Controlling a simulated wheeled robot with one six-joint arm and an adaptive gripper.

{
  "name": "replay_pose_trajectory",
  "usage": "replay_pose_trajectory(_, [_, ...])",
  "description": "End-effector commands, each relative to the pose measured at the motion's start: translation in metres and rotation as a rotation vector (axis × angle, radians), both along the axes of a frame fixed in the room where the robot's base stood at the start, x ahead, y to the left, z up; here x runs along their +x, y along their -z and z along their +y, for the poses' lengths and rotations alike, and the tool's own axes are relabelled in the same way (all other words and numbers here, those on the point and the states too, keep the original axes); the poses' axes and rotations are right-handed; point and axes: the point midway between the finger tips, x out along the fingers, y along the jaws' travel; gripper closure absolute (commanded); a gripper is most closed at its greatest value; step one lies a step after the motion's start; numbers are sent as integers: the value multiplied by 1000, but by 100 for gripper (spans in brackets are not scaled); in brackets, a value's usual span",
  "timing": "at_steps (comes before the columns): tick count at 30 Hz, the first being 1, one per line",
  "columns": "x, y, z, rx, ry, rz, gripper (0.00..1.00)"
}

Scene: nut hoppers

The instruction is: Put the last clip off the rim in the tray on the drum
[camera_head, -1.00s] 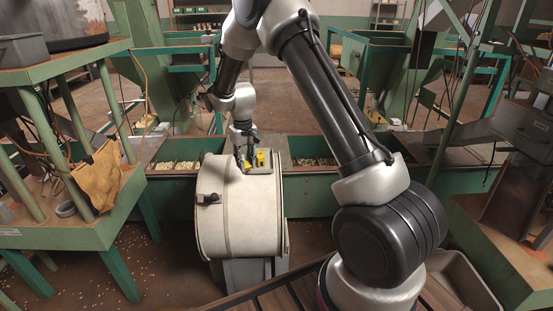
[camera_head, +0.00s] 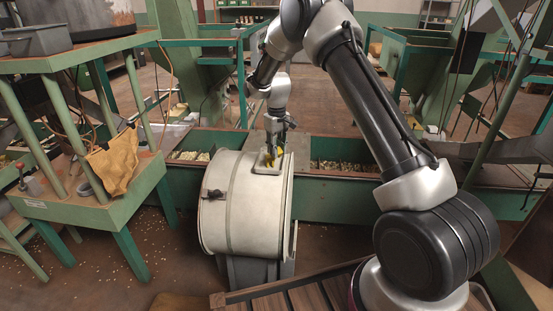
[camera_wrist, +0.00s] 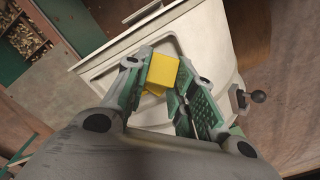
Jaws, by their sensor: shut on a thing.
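A yellow clip (camera_wrist: 163,68) sits between the green-padded fingers of my gripper (camera_wrist: 168,88) in the wrist view. My gripper is shut on it. More yellow shows just below this block in the wrist view, and I cannot tell whether it is the same clip or another. The pale tray (camera_head: 262,170) lies on top of the cream drum (camera_head: 235,218).
A green trough (camera_head: 335,190) with compartments of nuts runs behind the drum. A green stand (camera_head: 85,205) with a brown cloth (camera_head: 113,162) is at the left. A dark knob (camera_wrist: 257,96) sticks out from the drum near my gripper.

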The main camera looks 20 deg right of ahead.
Motion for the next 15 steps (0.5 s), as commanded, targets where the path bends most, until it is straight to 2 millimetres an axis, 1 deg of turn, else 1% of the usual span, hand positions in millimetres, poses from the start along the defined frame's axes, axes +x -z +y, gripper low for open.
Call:
replay_pose_trajectory(5, [0,16,0,0,0,1,91])
replay_pose_trajectory(6, [-1,22,0,-1,1,2,93])
replay_pose_trajectory(7, [-1,27,0,0,1,3,93])
replay_pose_trajectory(9, [-1,38,0,0,1,3,100])
replay_pose_trajectory(10, [-1,42,0,0,1,3,100])
replay_pose_trajectory(12, [-1,45,0,0,1,1,100])
replay_pose_trajectory(15, [0,44,0,0,1,0,100])
